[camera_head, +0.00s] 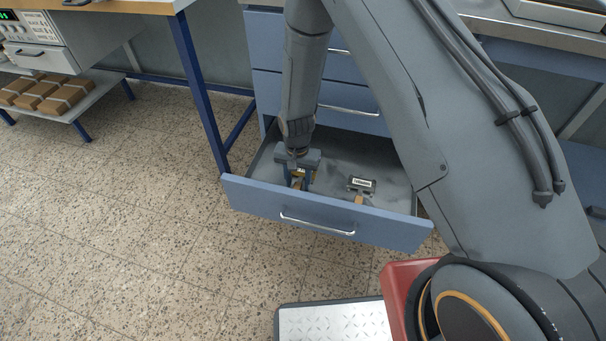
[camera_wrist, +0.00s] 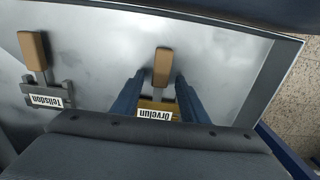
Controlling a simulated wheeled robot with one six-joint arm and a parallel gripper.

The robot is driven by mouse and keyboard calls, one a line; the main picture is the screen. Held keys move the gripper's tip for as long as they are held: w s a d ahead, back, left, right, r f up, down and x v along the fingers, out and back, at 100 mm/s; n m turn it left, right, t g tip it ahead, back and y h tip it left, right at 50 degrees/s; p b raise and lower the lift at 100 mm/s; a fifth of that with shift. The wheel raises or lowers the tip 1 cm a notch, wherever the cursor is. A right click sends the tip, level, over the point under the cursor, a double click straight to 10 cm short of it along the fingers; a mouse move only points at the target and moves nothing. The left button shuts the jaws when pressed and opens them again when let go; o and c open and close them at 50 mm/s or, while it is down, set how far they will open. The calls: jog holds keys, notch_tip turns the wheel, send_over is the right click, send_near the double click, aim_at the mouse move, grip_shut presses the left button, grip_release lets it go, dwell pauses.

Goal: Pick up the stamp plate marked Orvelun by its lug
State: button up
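The stamp plate marked Orvelun (camera_wrist: 158,104) lies in the open drawer, brass-coloured with a white label. Its tan lug (camera_wrist: 162,66) points away from my gripper body in the wrist view. My gripper (camera_wrist: 161,75) is open, with one blue finger on each side of the lug and a gap showing on both sides. In the head view, my gripper (camera_head: 299,180) is down inside the left part of the drawer, mostly hiding the plate. A second, grey plate (camera_wrist: 47,97), its label seeming to read Tellsdon, lies to the left in the wrist view, also with a tan lug.
The blue drawer (camera_head: 320,217) is pulled out, and its walls stand close around my gripper. The grey plate (camera_head: 361,184) lies to the right in the head view. Table legs (camera_head: 205,100) and a low shelf with brown boxes (camera_head: 45,95) are at the left. The floor in front is clear.

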grip_shut()
